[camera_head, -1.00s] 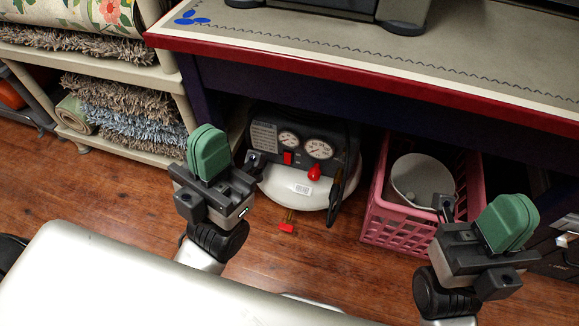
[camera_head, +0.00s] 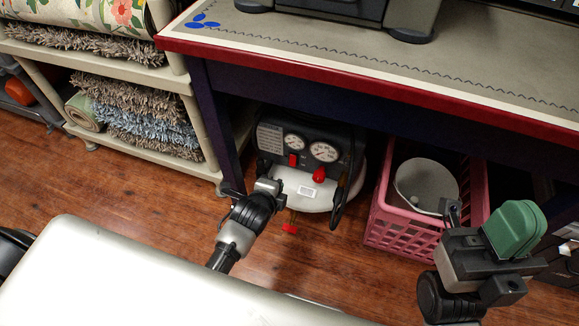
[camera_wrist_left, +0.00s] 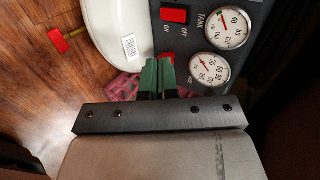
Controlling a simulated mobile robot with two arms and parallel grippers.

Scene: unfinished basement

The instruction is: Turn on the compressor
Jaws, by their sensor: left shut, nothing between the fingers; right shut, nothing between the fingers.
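The compressor (camera_head: 330,195) stands on the floor under the workbench, with a white tank and a dark panel with two gauges. Its red switch (camera_head: 293,160) is on the panel, left of a red knob (camera_head: 319,174). In the left wrist view the switch (camera_wrist_left: 175,14) has ON and OFF labels; I cannot tell its position. My left gripper (camera_head: 270,186) points at the compressor's front; its green fingertips (camera_wrist_left: 157,76) are shut and empty, apart from the switch, and partly cover the knob. My right gripper (camera_head: 515,229) is shut and empty, in front of the crate's right side.
A pink crate (camera_head: 398,228) holding a white bucket (camera_head: 426,186) stands right of the compressor. The workbench (camera_head: 330,75) overhangs it. A shelf (camera_head: 150,160) with rugs is at the left. A red-handled valve (camera_head: 289,229) sticks out low at the compressor's front.

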